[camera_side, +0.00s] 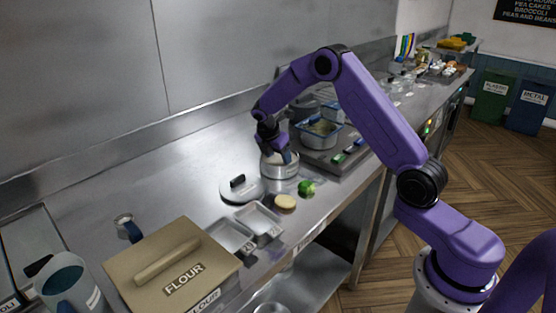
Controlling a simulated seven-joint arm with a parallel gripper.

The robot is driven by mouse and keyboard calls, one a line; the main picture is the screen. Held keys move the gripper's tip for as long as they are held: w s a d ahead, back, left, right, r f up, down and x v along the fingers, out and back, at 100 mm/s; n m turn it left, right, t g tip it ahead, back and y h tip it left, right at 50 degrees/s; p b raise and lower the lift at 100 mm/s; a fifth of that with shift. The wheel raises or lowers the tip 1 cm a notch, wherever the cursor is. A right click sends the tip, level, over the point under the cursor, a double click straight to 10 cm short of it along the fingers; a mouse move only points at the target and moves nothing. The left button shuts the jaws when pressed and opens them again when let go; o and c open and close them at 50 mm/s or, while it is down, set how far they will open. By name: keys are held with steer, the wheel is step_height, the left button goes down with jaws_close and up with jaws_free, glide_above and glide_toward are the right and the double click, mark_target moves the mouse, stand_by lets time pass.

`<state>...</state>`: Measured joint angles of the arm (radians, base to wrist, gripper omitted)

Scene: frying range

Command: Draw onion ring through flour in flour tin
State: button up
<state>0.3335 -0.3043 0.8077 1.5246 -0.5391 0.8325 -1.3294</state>
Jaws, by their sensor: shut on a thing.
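My gripper (276,153) points down at the round metal pot (281,171) near the middle of the counter. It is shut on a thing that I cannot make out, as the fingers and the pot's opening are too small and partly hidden. The flour tin (128,272) is a large tan box at the front left, labelled FLOUR, with its handled lid (187,271) on. The flour inside is hidden. I cannot pick out an onion ring for certain.
A round lid (256,188) with a black knob lies beside the pot. Small metal trays (229,236), a pale round piece (285,202) and a green item (307,187) lie nearby. A fryer (319,136) stands behind. The counter left of the pot is mostly clear.

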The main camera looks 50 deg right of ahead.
step_height(320, 180, up, 7)
stand_by(0.8)
step_height(320, 180, up, 3)
steer(key=shift+f, duration=0.1)
stand_by(0.6)
